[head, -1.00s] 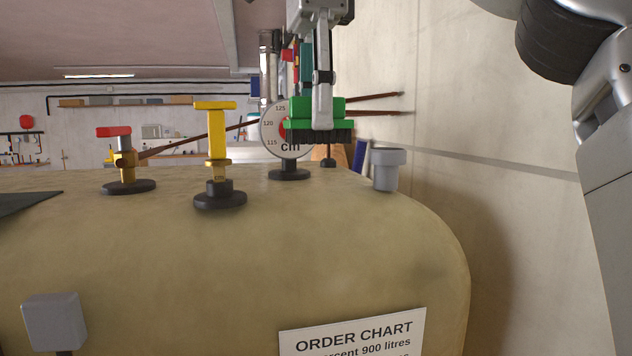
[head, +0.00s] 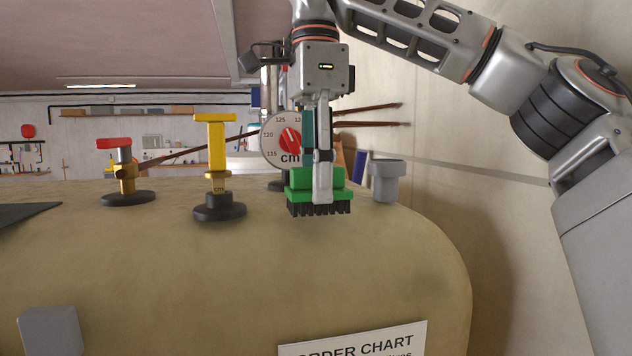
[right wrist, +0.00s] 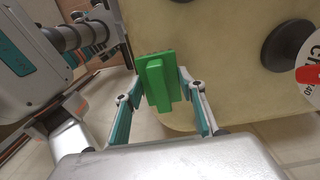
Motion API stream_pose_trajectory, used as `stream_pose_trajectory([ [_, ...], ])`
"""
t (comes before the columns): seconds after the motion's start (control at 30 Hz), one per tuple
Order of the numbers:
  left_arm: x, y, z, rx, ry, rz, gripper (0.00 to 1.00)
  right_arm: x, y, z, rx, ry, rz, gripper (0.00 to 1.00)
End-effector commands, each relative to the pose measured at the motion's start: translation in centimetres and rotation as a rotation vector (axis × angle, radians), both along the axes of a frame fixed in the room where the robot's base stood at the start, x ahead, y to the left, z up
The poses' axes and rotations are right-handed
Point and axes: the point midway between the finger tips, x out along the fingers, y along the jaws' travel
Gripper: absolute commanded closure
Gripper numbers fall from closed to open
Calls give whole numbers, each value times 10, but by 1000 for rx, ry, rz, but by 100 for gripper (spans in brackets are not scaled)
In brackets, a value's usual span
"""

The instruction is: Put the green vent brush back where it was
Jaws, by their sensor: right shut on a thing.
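The green vent brush (head: 338,190) has a green back and dark bristles pointing down. My right gripper (head: 320,188) is shut on it from above. The brush is in front of the round cm gauge (head: 273,140) and left of the grey capped vent pipe (head: 385,180), over the far right part of the tan tank (head: 240,275). I cannot tell whether the bristles touch the tank top. In the right wrist view the brush (right wrist: 157,82) sits between the two fingers. My left gripper is not in view.
A yellow T-handle (head: 216,145) and a red-handled valve (head: 122,170) stand on the tank at left. A grey box (head: 50,331) is at the front left. The tank top between the T-handle and the brush is clear. A wall is at right.

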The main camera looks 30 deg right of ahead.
Motion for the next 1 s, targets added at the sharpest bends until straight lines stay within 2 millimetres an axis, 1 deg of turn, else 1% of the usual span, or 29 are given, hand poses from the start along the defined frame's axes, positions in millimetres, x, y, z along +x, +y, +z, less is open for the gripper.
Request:
stream_pose_trajectory([
  [0.1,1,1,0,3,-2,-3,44,-1,0,-6,2,-3,1,83],
  [0.47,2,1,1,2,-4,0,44,0,0,-10,1,-2,0,83],
  [0.5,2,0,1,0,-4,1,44,0,0,-9,0,-3,0,50],
  [0.53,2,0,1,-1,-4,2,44,0,0,-9,0,-3,0,44],
  [1.0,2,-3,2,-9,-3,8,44,0,0,-11,1,-2,1,44],
])
